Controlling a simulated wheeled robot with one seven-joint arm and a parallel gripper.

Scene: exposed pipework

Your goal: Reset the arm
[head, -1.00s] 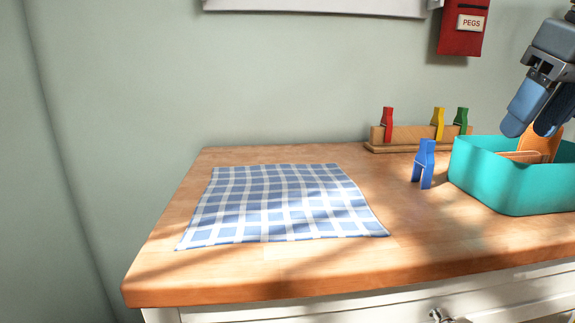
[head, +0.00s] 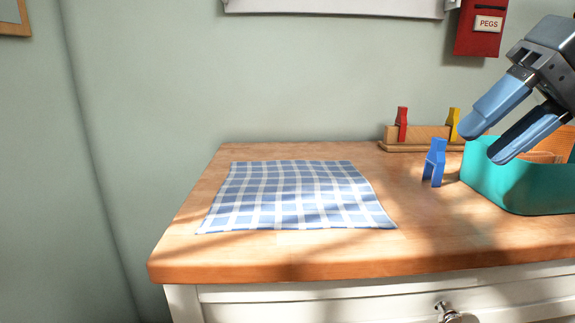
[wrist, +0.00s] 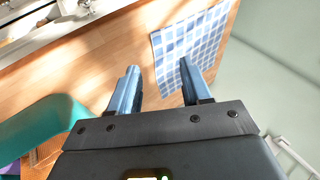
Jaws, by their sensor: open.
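My gripper (head: 478,145) is at the upper right of the head view, open and empty, its blue-padded fingers pointing down and left. It is in front of the teal bin's left part and covers some of it. In the wrist view my gripper (wrist: 160,82) shows its two fingers spread apart with nothing between them. Wooden counter and part of the checked cloth lie beyond the fingertips.
A wooden rack (head: 425,138) behind holds a red peg (head: 402,124) and a yellow peg (head: 453,122). A blue checked cloth (head: 295,195) lies flat on the left. A red PEGS box (head: 481,28) hangs on the wall.

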